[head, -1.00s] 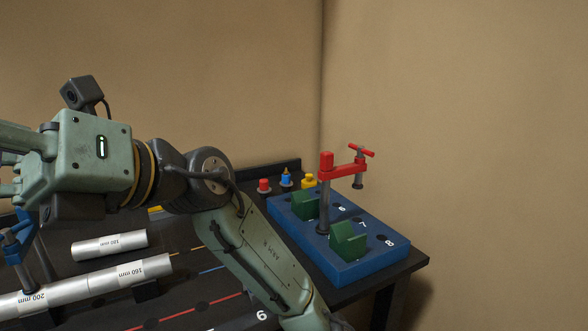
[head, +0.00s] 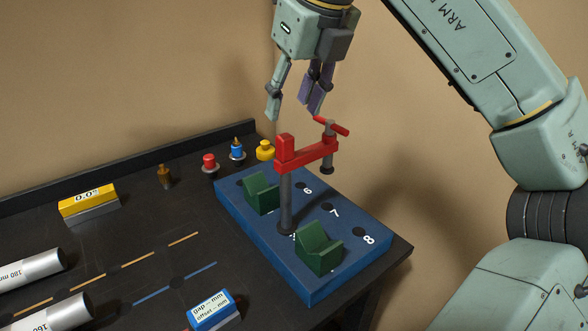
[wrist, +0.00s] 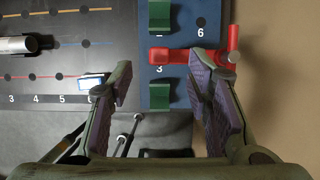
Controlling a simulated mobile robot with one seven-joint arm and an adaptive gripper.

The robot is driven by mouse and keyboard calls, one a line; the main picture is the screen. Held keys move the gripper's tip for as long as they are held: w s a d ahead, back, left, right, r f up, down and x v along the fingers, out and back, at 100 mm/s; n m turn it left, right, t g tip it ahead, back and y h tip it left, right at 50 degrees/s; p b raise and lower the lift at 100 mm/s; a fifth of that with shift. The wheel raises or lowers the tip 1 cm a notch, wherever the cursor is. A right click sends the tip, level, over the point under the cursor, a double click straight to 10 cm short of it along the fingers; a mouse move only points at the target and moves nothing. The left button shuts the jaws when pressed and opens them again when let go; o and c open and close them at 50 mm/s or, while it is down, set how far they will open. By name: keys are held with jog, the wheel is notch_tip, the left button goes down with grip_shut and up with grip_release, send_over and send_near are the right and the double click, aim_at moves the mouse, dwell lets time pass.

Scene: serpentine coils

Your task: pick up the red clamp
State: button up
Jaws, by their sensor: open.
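The red clamp (head: 305,156) stands upright on the blue block (head: 318,284), its dark post set in a hole between two green V-shaped supports. Its red arm reaches right to a screw with a red T-handle (head: 331,126). My gripper (head: 293,112) is open and empty, pointing down just above and behind the clamp in the head view. In the wrist view my gripper (wrist: 160,92) has its fingers spread wide, with the red clamp (wrist: 178,55) beyond the fingertips, its bar lying across the gap and reaching right. I see no contact.
Green supports (head: 318,250) and (head: 261,192) flank the post. Red (head: 209,162), blue (head: 237,149) and yellow (head: 265,150) knobs stand behind the block. Metal tubes (head: 32,268) lie at left. A wall rises close behind and right.

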aim_at(286, 136)
jog(key=x, duration=0.4)
jog(key=p+x, duration=0.2)
jog(key=x, duration=0.1)
jog(key=shift+s+d+f, duration=0.1)
jog(key=shift+s+d, duration=0.1)
jog(key=shift+s, duration=0.05)
jog(key=shift+w+a+f, duration=0.15)
jog(key=shift+w+f, duration=0.05)
jog(key=shift+f, duration=0.35)
jog(key=shift+c, duration=0.5)
grip_shut()
